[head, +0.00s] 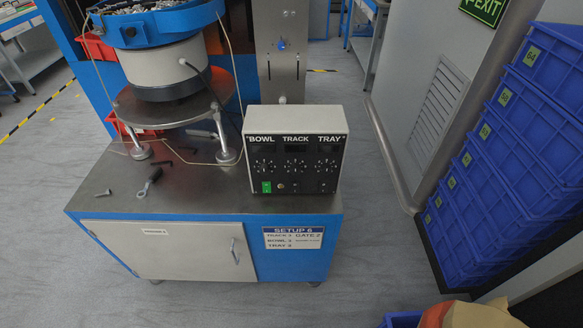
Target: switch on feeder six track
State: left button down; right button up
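A control box (292,150) with a pale casing and a black face stands on the feeder cabinet's top. Its face is headed BOWL, TRACK and TRAY from left to right. Each column has a dark window and a round dial; the track dial (295,166) is the middle one. A green switch (266,187) shows under the BOWL dial. The switch area under TRACK is dark, and its position is too small to tell. A SETUP 6 label (293,237) is on the cabinet front. Neither of my grippers is in view.
A bowl feeder (165,65) stands behind left of the box. A black-handled tool (150,182) lies on the cabinet top. Stacked blue bins (490,190) line the right wall. An orange and tan object (468,315) is at bottom right. Floor right of the cabinet is clear.

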aim_at(294, 185)
jog(key=z, duration=2.3)
jog(key=k, duration=1.5)
jog(key=u, duration=2.4)
jog(key=i, duration=0.5)
